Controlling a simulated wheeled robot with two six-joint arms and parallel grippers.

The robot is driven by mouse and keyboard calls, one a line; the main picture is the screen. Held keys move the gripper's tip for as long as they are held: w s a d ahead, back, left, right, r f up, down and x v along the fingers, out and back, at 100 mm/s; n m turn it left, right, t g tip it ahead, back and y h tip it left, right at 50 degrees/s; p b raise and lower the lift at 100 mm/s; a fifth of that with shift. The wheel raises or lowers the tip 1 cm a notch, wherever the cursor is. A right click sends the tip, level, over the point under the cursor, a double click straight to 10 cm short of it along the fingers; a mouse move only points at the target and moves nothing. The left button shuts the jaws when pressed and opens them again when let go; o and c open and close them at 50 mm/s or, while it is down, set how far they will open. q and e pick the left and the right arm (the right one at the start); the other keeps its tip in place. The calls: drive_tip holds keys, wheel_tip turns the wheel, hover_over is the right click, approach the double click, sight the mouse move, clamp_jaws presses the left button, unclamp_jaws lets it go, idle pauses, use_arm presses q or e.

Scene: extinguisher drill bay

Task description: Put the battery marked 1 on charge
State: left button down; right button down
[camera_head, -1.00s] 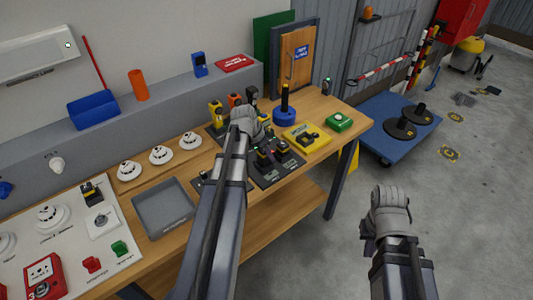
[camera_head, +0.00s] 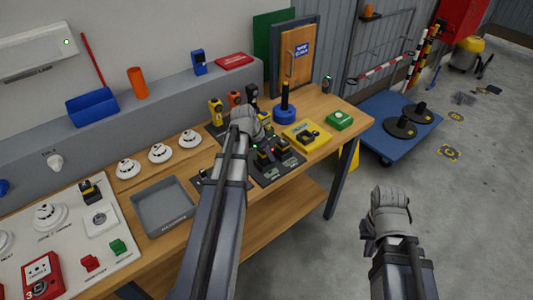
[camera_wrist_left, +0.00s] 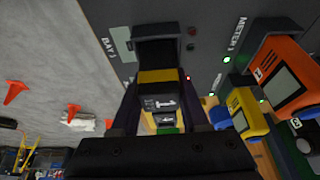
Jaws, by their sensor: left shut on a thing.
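The battery marked 1 (camera_wrist_left: 160,101) is a dark block with a yellow band and a white 1, seen in the left wrist view. My left gripper (camera_wrist_left: 160,84) is shut on it, one finger on each side. The battery's far end is at the dark slot beside the BAY 1 label (camera_wrist_left: 108,47); I cannot tell how deep it sits. In the head view my left gripper (camera_head: 246,124) is over the dark charger board (camera_head: 290,160), and its wrist hides the battery. My right gripper (camera_head: 385,232) hangs over the floor, right of the bench; its fingers are not clear.
Orange (camera_wrist_left: 278,80) and yellow (camera_wrist_left: 247,115) meters stand close beside the left gripper. A yellow case (camera_head: 306,135), a green box (camera_head: 340,120) and a blue stand (camera_head: 285,115) are right of the charger. A grey tray (camera_head: 163,207) lies to its left.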

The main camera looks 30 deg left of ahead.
use_arm(q)
drive_tip(key=shift+f, duration=0.25)
unclamp_jaws()
idle(0.6)
drive_tip(key=shift+r, duration=0.1)
drive_tip(key=shift+r+p, duration=3.35)
drive_tip(key=shift+r, duration=0.15)
